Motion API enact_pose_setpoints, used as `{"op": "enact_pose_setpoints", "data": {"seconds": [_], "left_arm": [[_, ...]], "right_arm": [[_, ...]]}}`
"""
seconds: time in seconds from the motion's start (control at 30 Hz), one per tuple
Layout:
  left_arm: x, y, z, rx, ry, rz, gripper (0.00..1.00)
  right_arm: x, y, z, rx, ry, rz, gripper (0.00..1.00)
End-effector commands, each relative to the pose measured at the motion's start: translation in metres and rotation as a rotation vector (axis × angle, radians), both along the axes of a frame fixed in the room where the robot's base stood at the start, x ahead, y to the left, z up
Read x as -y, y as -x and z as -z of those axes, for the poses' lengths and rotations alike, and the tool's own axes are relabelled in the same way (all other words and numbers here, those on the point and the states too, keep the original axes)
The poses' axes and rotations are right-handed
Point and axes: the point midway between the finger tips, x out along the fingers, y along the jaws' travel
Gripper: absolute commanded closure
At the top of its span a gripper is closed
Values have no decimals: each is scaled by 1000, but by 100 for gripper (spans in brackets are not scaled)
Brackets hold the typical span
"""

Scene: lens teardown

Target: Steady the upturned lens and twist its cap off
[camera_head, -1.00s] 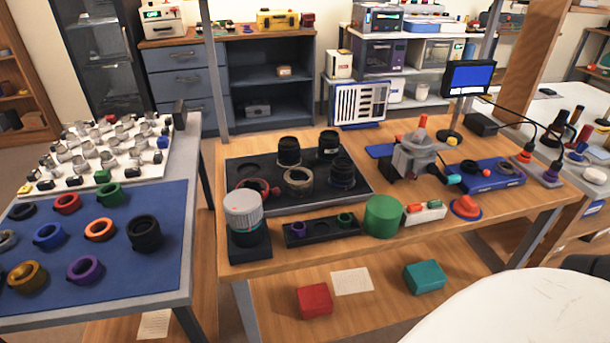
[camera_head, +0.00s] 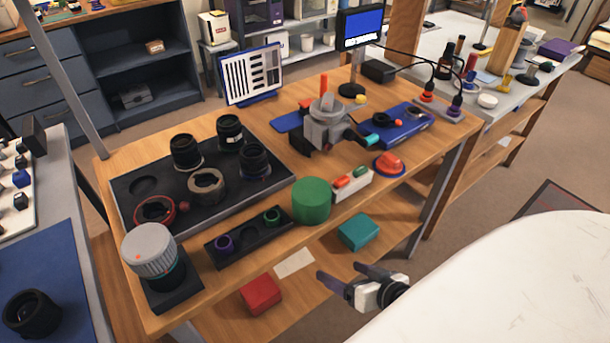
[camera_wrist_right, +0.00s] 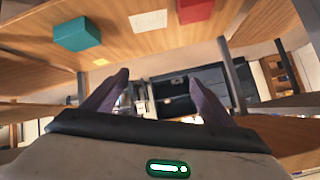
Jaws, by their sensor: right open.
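The upturned lens (camera_head: 172,275) stands in a black square holder (camera_head: 185,297) at the near left corner of the wooden table in the head view. A wide grey ribbed cap (camera_head: 148,249) with a small red mark sits on top of it. My right gripper (camera_head: 345,272) is in front of the table's near edge, well to the right of the lens. Its fingers are apart with nothing between them; they also show spread in the right wrist view (camera_wrist_right: 160,88). The lens is not seen in the wrist view. My left gripper is in neither view.
A black tray (camera_head: 128,211) with several lenses and rings lies behind the lens. A small ring tray (camera_head: 247,243) and a green cylinder (camera_head: 312,200) stand to its right. Red (camera_head: 261,294) and teal (camera_head: 358,232) boxes lie on the lower shelf.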

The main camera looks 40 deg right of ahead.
Motion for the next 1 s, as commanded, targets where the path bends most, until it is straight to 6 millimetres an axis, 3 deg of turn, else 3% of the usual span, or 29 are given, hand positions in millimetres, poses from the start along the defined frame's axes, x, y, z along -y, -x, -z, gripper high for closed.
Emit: {"op": "enact_pose_setpoints", "data": {"seconds": [0.03,0.17,0.3,0.4,0.6,0.67,0.77,0.87,1.0], "left_arm": [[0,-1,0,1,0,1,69],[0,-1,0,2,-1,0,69],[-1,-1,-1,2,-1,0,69],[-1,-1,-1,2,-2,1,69],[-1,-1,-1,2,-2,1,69],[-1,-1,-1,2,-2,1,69],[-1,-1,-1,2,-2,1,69],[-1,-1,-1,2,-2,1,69],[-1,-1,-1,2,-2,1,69]], "right_arm": [[31,-5,-6,32,-28,80,22],[107,-9,-27,130,-104,280,22],[185,-2,-52,246,-176,490,22],[236,11,-70,329,-222,626,22],[316,41,-107,508,-284,859,22],[329,42,-125,584,-267,914,22],[327,29,-153,671,-197,949,22],[307,-1,-191,746,-131,900,22],[266,-41,-245,842,-65,784,22]]}}
